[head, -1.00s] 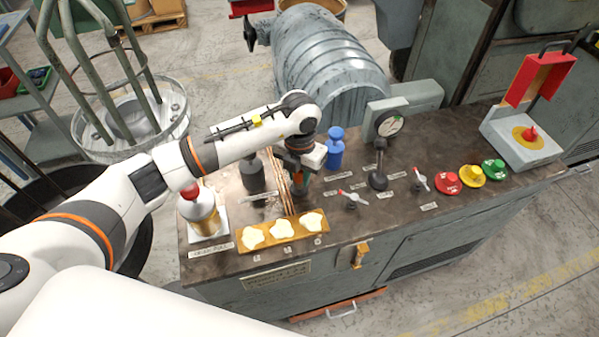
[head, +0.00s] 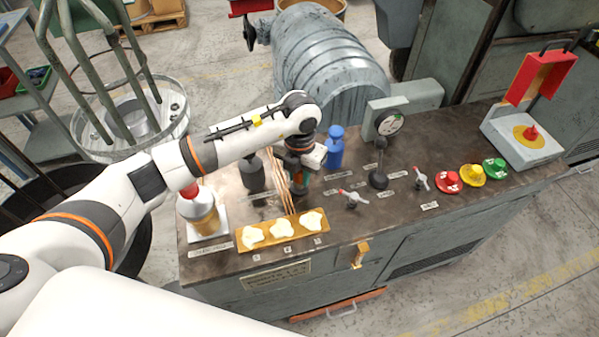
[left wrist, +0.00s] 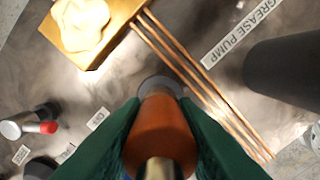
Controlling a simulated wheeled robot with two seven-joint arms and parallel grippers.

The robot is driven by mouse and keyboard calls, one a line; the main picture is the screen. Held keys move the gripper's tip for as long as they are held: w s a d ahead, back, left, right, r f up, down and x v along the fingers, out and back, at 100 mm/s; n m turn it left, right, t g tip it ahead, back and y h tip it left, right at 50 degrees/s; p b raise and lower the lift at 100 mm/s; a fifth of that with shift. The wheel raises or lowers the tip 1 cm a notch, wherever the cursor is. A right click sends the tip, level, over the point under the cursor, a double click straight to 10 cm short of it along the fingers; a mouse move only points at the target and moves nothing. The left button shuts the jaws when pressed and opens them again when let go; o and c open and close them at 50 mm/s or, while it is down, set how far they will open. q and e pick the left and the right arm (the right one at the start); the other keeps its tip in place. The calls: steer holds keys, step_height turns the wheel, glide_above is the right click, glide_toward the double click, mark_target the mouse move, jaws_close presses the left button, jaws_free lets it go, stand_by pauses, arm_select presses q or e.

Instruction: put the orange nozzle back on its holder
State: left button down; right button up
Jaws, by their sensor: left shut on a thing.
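My left gripper (head: 300,178) reaches down over the bench from the left in the head view. In the left wrist view its green fingers (left wrist: 160,140) are shut on the orange nozzle (left wrist: 162,125), which has a metal-coloured end towards the camera. A grey round piece (left wrist: 160,84) shows at the nozzle's far end and may be its holder. I cannot tell whether the nozzle is seated in it or above it. In the head view the gripper mostly hides the nozzle and the spot below it. My right gripper does not show.
Thin copper rods (head: 287,192) run close beside the gripper to a brass plate (head: 268,242) with cream blobs. A black cylinder (head: 254,176) stands left of the gripper and a blue bottle (head: 335,150) right. Levers (head: 378,178) stand further right.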

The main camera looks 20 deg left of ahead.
arm_select(q)
steer(key=shift+f, duration=0.35)
steer(key=c, duration=1.1)
jaws_free()
steer(key=shift+o, duration=0.2)
step_height(320, 180, up, 12)
steer(key=shift+b, duration=1.15)
step_height(320, 180, up, 13)
steer(key=p, duration=0.7)
